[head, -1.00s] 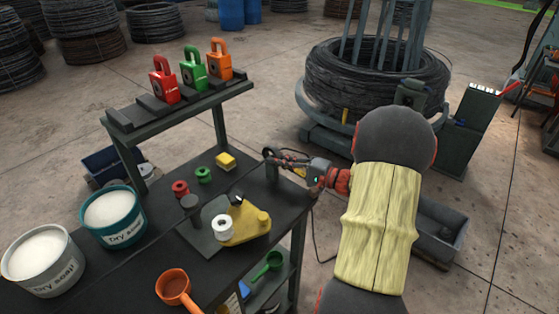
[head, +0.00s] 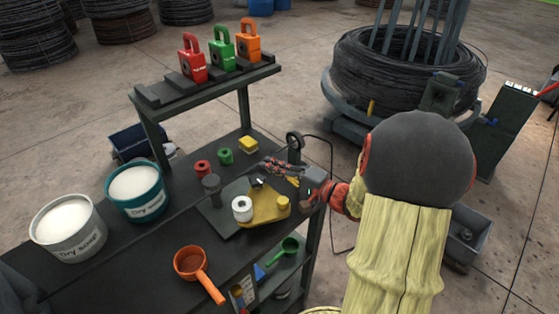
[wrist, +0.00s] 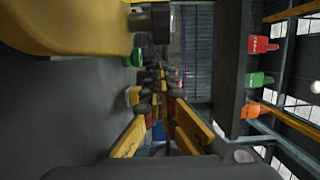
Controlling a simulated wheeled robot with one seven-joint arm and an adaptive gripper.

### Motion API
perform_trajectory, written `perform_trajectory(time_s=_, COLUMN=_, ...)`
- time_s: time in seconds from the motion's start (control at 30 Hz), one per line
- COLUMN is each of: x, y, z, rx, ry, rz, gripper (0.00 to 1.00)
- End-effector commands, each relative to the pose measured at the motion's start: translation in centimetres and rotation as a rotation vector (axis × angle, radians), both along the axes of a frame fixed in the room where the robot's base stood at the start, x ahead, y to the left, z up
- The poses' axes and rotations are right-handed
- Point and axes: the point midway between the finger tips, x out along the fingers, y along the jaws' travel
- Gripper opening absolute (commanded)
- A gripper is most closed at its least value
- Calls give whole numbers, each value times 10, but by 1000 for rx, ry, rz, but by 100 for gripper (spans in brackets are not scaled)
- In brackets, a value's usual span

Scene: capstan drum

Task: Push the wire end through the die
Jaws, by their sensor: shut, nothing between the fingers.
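My gripper (head: 270,166) is above the right part of the dark bench, just behind the yellow fixture (head: 262,212). Its fingers are together and hold nothing; they also show in the wrist view (wrist: 163,95). A white ring-shaped piece (head: 242,208), perhaps a die, is at the fixture's left side. A red ring-shaped piece (head: 202,168) and a green one (head: 225,156) stand on the bench behind it. A thin dark wire (head: 333,190) curves down beyond the bench's right side; I cannot make out its end. A large wire coil (head: 400,80) sits at the back right.
Red, green and orange handled blocks (head: 221,45) stand on the raised shelf. Two soap buckets (head: 140,205) and an orange ladle (head: 192,263) occupy the bench's left and front. Bare bench lies between them.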

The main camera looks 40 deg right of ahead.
Motion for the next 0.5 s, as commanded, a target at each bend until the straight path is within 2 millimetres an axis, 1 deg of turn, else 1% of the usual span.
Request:
perform_trajectory(time_s=0.07, x=-1, y=3, z=0, rx=1, ry=0, rz=2, gripper=0)
perform_trajectory(time_s=0.37, x=0, y=2, z=0, rx=0, ry=0, rz=2, gripper=0)
perform_trajectory(time_s=0.5, x=2, y=-3, z=-1, rx=-2, ry=-1, rz=3, gripper=0)
